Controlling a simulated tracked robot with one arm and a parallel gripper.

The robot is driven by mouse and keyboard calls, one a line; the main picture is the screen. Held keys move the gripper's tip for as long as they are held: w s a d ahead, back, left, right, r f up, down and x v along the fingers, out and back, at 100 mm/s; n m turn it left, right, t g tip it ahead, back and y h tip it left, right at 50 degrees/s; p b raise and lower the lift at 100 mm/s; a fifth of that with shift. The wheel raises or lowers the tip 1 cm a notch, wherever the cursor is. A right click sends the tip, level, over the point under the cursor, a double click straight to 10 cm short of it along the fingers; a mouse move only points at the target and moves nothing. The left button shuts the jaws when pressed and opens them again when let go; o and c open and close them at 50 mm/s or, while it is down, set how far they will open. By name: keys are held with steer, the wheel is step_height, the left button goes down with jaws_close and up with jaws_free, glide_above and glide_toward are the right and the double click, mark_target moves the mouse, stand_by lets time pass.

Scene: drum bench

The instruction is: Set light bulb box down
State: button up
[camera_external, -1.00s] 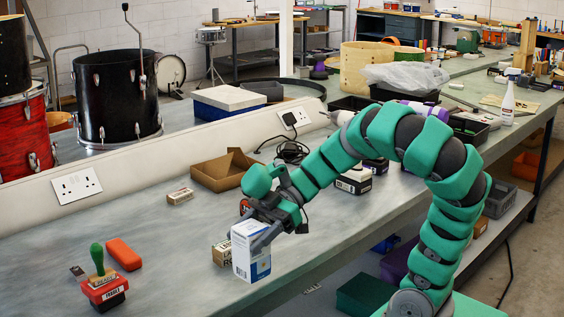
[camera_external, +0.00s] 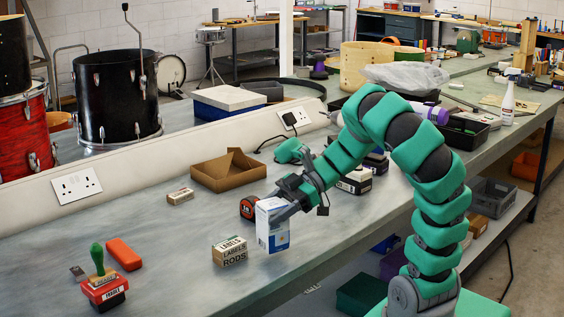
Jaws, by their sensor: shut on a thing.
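The light bulb box (camera_external: 275,236), white with a blue lower part, is upright near the front edge of the bench (camera_external: 190,262). My gripper (camera_external: 280,210) is shut on its upper part, with a finger across the top of the near face. The box's base looks at or just above the bench top; I cannot tell if it touches. The small cardboard box marked LABELS and RODS (camera_external: 230,252) stands just left of it, apart from it.
A tape measure (camera_external: 248,208) lies right behind the held box. An open cardboard tray (camera_external: 228,172) and a small box (camera_external: 180,196) lie farther back. A red stamp (camera_external: 104,290) and an orange block (camera_external: 124,254) are at left. Bench between them is bare.

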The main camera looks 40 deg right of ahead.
steer(key=d+f+m+t+h+p, duration=0.1)
steer(key=d+m+t+p, duration=0.2)
steer(key=d, duration=1.6)
steer(key=s+d+m+t+h+p, duration=0.1)
steer(key=s+d+m+t, duration=0.1)
steer(key=s+d, duration=0.4)
steer(key=s+d+m+t+h+p, duration=0.15)
steer(key=s+d, duration=0.25)
steer(key=d, duration=0.4)
steer(key=w+f+b, duration=0.1)
steer(key=w+b, duration=0.2)
steer(key=w, duration=1.5)
steer(key=shift+d+f, duration=0.2)
steer(key=shift+f, duration=0.15)
steer(key=o, duration=1)
steer(key=shift+f, duration=0.1)
steer(key=p+v, duration=0.2)
steer(key=v, duration=1)
steer(key=shift+p, duration=0.3)
